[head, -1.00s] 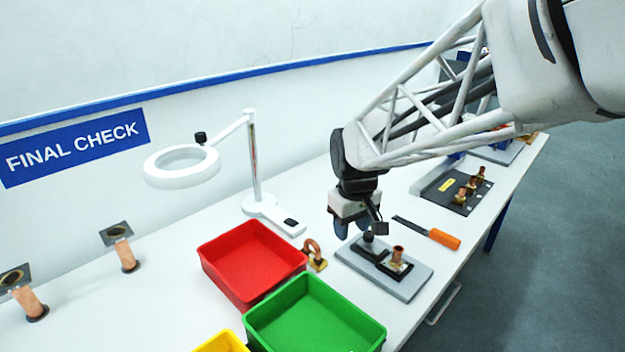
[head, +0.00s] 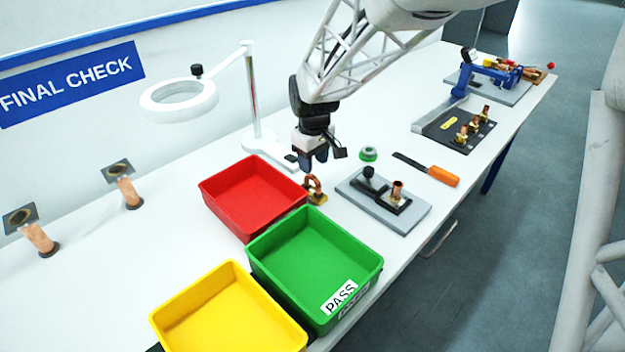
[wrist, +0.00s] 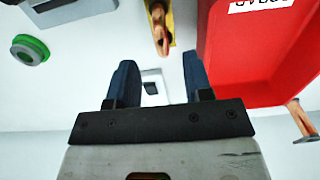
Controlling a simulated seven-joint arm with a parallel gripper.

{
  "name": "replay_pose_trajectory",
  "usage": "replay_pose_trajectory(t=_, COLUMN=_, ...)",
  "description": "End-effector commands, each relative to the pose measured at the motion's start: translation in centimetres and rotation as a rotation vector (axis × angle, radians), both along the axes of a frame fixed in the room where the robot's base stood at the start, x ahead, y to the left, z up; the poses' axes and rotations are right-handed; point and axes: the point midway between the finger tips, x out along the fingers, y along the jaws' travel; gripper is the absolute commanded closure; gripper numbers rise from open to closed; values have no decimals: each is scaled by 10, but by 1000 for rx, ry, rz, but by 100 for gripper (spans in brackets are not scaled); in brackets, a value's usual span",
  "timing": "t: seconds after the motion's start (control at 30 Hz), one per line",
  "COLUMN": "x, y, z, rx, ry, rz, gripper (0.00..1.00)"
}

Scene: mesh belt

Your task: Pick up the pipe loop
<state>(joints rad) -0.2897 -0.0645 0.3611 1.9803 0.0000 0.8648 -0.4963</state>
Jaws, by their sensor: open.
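The pipe loop (head: 314,186) is a copper loop on a small brass base. It stands on the white table between the red bin and the grey fixture plate. In the wrist view the pipe loop (wrist: 159,28) is at the top, beyond the fingertips and partly cut off by the frame edge. My gripper (head: 314,163) is above the table, just over and behind the loop in the head view, and does not touch it. In the wrist view my gripper (wrist: 157,72) has its two dark blue fingers apart, with nothing between them.
The red bin (head: 207,195) stands close left of the loop, with the green bin (head: 262,262) in front. A yellow bin (head: 170,318) is nearer. The grey fixture plate (head: 409,222) lies right. The magnifier lamp (head: 256,108) stands behind; an orange-handled tool (head: 443,176) lies farther right.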

Motion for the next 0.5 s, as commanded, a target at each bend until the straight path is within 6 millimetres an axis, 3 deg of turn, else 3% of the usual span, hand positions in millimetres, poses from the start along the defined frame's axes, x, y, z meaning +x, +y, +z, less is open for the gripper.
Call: replay_pose_trajectory(t=0.5, x=0, y=0, z=-26, rx=0, ry=0, rz=-1, gripper=53)
